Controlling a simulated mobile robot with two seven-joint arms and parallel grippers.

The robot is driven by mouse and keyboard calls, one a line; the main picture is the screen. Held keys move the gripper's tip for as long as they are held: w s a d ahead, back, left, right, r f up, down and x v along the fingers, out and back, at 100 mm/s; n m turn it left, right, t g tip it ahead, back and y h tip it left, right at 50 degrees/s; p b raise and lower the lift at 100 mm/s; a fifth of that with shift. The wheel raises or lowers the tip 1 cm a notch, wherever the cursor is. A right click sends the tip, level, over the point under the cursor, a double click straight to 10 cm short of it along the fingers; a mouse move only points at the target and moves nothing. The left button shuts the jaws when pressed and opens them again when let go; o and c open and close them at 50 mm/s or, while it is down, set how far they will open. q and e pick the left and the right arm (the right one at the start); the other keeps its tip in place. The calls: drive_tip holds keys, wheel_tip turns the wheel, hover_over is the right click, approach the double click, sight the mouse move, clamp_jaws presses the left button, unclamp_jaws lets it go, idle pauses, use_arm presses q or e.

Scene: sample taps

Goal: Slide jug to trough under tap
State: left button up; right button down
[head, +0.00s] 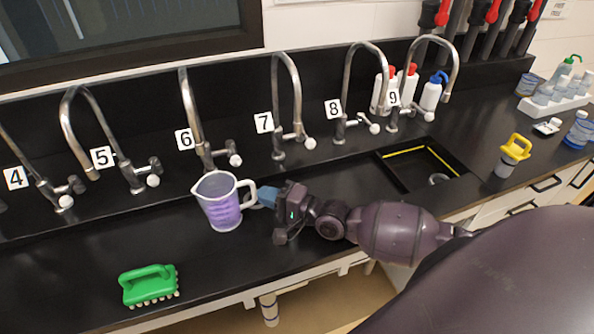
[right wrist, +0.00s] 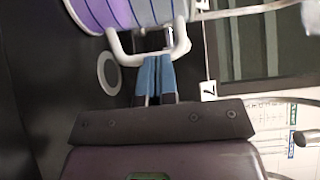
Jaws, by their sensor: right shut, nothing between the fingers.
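A clear jug (head: 222,207) with purple liquid stands upright on the black bench, in front of tap 6 (head: 196,130). Its white handle (head: 247,190) points right. My right gripper (head: 264,196) is at the handle side with its blue fingers shut and empty. In the right wrist view the fingers (right wrist: 155,75) lie at the white handle (right wrist: 120,52), with the jug (right wrist: 115,12) beyond. I cannot tell whether they touch it. A recessed black trough (head: 400,178) with a yellow line inside lies to the right, in front of taps 8 and 9. My left gripper is not in view.
A green brush (head: 149,285) lies at the front left. A yellow-handled item (head: 511,157) stands right of the trough. Several bottles stand at the back right behind tap 9 (head: 410,85). My right arm crosses the bench between jug and trough.

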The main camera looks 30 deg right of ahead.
drive_tip(key=v, duration=0.8)
drive_tip(key=shift+s+d+f+b, duration=0.1)
drive_tip(key=shift+s+b, duration=0.15)
drive_tip(key=shift+b, duration=0.1)
drive_tip(key=shift+s+d, duration=0.25)
drive_tip(key=shift+s, duration=0.2)
